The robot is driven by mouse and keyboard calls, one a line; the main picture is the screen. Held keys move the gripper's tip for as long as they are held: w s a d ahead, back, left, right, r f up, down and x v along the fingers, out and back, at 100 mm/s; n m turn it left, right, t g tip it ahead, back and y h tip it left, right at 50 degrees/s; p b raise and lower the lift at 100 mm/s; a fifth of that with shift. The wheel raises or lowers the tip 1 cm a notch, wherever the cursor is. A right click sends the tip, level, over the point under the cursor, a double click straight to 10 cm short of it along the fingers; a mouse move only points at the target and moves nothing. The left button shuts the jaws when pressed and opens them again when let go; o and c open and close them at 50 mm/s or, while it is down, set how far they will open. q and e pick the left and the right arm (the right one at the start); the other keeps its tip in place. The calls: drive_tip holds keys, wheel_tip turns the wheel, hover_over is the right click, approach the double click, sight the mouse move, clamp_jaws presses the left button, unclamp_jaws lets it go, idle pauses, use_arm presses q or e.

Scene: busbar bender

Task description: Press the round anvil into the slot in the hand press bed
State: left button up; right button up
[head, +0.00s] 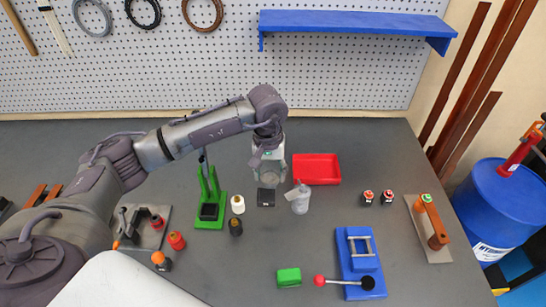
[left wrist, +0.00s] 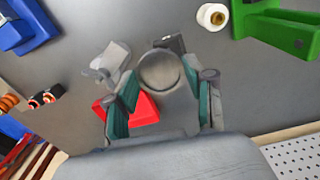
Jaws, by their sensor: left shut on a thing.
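My left gripper (head: 268,172) is low over the middle of the bench, shut on a grey round-faced piece that looks like the round anvil (left wrist: 160,70). It sits between the fingers of the gripper in the left wrist view (left wrist: 165,88). A small dark block (head: 266,197) lies just in front of the gripper and shows partly behind the round piece. A green press-like tool (head: 215,222) with a black bed stands to the left. A blue device (head: 360,262) with a red-knobbed lever lies at the front right. I cannot tell which is the hand press. My right gripper is not in view.
A white spool (head: 238,204) and dark spool (head: 236,227) stand left. A green block (head: 288,278) lies in front. The bench's front middle is mostly clear.

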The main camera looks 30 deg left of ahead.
use_arm(q)
drive_tip(key=shift+w+a+f+n, duration=0.2)
drive_tip(key=shift+w+a, duration=0.15)
drive_tip(key=shift+a, duration=0.15)
drive_tip(key=shift+w+a+f+n, duration=0.1)
drive_tip(key=shift+w+a+n, duration=0.15)
drive_tip(key=shift+a, duration=0.2)
drive_tip(key=shift+a+f, duration=0.15)
drive_tip(key=shift+w, duration=0.1)
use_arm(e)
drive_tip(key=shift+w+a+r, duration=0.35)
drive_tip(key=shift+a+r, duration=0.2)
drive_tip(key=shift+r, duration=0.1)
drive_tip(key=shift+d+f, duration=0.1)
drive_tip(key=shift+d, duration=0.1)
use_arm(q)
drive_tip(key=shift+f, duration=0.1)
wheel_tip(320, 180, down, 6)
drive_tip(key=b, duration=0.5)
drive_tip(key=shift+r+b, duration=0.2)
drive_tip(key=shift+b, duration=0.15)
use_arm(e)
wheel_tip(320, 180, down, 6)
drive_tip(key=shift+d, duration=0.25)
use_arm(q)
drive_tip(key=shift+b, duration=0.3)
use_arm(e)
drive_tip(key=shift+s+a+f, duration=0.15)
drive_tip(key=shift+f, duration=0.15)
